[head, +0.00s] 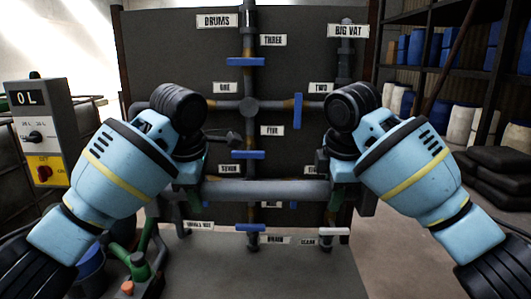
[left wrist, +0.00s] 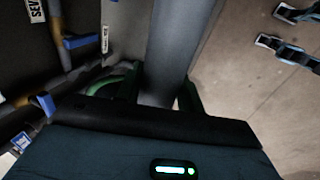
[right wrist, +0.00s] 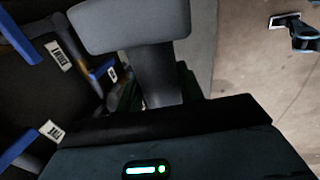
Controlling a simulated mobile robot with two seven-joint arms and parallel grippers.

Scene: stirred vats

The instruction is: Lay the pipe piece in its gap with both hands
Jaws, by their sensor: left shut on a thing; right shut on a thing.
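The pipe piece (head: 265,190) is a thick grey pipe held level across the front of the dark board. My left gripper (head: 191,192) is shut on it towards its left end, and my right gripper (head: 342,192) is shut on it towards its right end. In the left wrist view the grey pipe (left wrist: 172,50) runs between the green fingers. In the right wrist view the pipe (right wrist: 158,72) shows with a wider grey end (right wrist: 130,25). The arms hide parts of the board near both pipe ends. I cannot tell where the gap is or whether the pipe touches the board.
The board (head: 190,55) carries thin pipes, labels and several blue valve handles (head: 248,155). A control box (head: 40,130) stands at the left. A green and grey pump-like object (head: 140,265) is low at the left. Shelves (head: 450,45) and stacked sacks (head: 495,180) are at the right.

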